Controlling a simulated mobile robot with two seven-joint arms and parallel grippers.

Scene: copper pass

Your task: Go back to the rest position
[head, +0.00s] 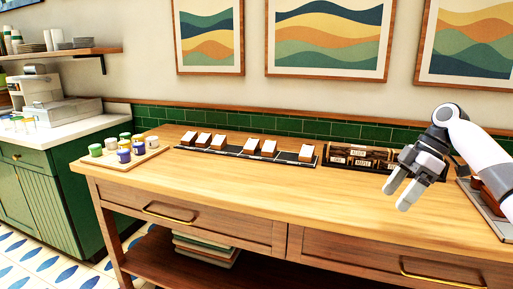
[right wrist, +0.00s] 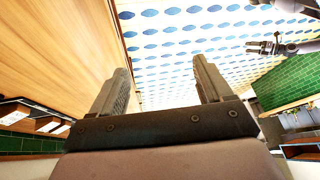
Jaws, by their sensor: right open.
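My right gripper (head: 404,187) is in the head view, held up above the right part of the wooden counter, in front of the labelled box. Its two fingers are apart, with nothing between them. In the right wrist view, the same gripper (right wrist: 164,90) shows both fingers spread and empty, with the patterned floor beyond them. Another gripper (right wrist: 268,47) shows small at the upper right of the right wrist view; it seems to be my left one, and its jaws are too small to judge. My left gripper is not in the head view.
The wooden counter (head: 200,194) has drawers and a lower shelf with books (head: 206,250). On it stand a tray (head: 152,153) of small cups, a dark strip (head: 232,150) with several white-topped blocks, a labelled box (head: 352,158) and a dark tray (head: 478,204) at the right edge. The counter's front is clear.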

